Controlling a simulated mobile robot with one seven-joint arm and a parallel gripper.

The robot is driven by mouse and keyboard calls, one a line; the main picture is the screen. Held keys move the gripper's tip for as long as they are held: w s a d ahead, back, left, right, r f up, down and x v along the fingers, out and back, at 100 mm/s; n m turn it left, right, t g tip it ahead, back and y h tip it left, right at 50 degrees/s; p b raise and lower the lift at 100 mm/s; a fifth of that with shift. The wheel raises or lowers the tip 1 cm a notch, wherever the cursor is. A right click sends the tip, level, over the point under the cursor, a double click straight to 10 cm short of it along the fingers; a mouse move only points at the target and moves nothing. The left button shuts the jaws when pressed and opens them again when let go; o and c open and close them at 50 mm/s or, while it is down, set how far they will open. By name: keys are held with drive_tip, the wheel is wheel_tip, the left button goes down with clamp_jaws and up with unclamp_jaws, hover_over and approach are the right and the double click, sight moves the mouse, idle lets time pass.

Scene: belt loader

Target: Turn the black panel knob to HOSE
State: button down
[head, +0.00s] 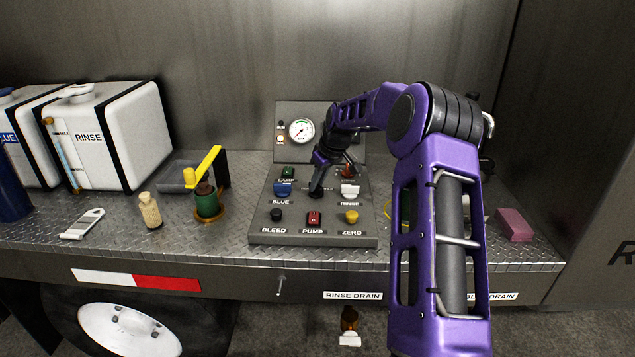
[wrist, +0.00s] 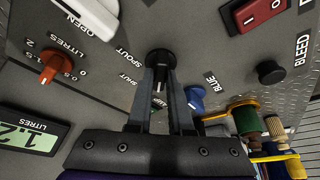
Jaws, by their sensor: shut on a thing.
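The black panel knob (wrist: 158,60) stands on the grey control panel (wrist: 215,48) in the wrist view, with a pale pointer line on its near side. My gripper (wrist: 160,78) is shut on the knob, one finger on each side. The labels SPOUT and SHUT show beside the knob; I cannot see a HOSE label. In the head view my gripper (head: 316,192) reaches down to the middle of the panel (head: 258,232) and hides the knob.
Close around my gripper are a blue lever (head: 283,189), a white lever (head: 350,191), and an orange-red LITRES knob (wrist: 50,68). A red PUMP switch (head: 314,218) is nearer the front. A gauge (head: 301,131) stands behind. A green-and-brass valve (head: 207,203) stands left of the panel.

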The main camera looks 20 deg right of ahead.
drive_tip(key=c, duration=0.8)
unclamp_jaws()
drive_tip(key=v, duration=1.7)
drive_tip(key=shift+r+p, duration=0.2)
drive_tip(key=shift+p, duration=0.1)
